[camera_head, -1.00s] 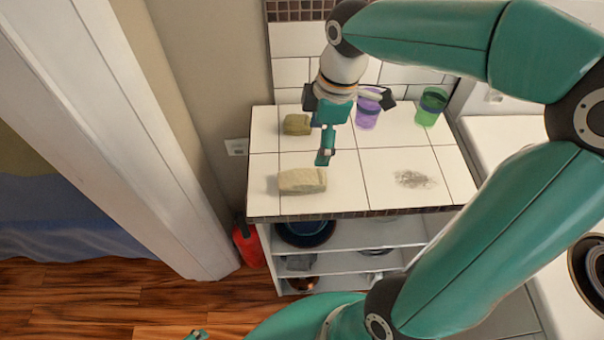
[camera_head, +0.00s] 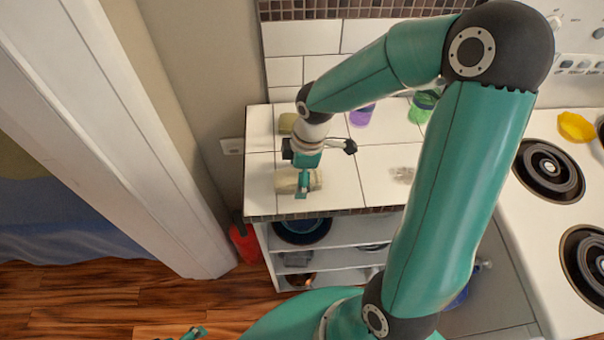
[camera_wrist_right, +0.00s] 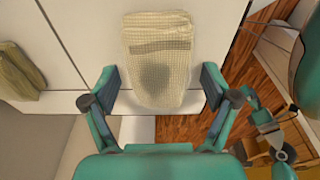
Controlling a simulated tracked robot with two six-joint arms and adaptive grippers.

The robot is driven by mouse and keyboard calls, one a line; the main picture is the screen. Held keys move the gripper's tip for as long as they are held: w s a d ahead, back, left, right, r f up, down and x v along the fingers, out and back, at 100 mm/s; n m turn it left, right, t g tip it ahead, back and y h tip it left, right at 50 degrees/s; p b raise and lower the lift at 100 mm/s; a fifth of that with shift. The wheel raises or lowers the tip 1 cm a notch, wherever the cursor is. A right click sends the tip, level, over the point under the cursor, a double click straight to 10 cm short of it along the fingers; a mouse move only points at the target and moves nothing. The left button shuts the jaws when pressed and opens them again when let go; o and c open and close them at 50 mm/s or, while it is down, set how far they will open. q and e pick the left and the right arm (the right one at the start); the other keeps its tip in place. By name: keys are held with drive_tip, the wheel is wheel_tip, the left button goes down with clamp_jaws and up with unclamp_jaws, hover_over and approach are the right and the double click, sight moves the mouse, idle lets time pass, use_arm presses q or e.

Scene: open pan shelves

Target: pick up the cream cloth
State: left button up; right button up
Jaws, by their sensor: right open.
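The cream cloth (camera_head: 284,181) lies folded on the white tiled counter, near its front edge. In the wrist view the cloth (camera_wrist_right: 158,50) is upright in the picture, with a darker shadow on it. My right gripper (camera_head: 303,189) is over the cloth and hides part of it. In the wrist view the right gripper (camera_wrist_right: 161,88) is open, with one finger on each side of the cloth's near end. I cannot tell whether the fingers touch it. A small teal tip of my left gripper (camera_head: 193,333) shows at the bottom edge; its jaws are unclear.
An olive cloth (camera_head: 287,123) lies farther back, also at the left of the wrist view (camera_wrist_right: 18,75). A purple cup (camera_head: 361,117) and a green cup (camera_head: 421,107) stand at the back. A dark smudge (camera_head: 403,175) is to the right. Open shelves (camera_head: 345,233) are below.

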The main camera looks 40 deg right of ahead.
drive_tip(key=shift+f, duration=0.15)
drive_tip(key=c, duration=1.2)
drive_tip(key=shift+c, duration=0.2)
wheel_tip(320, 180, up, 20)
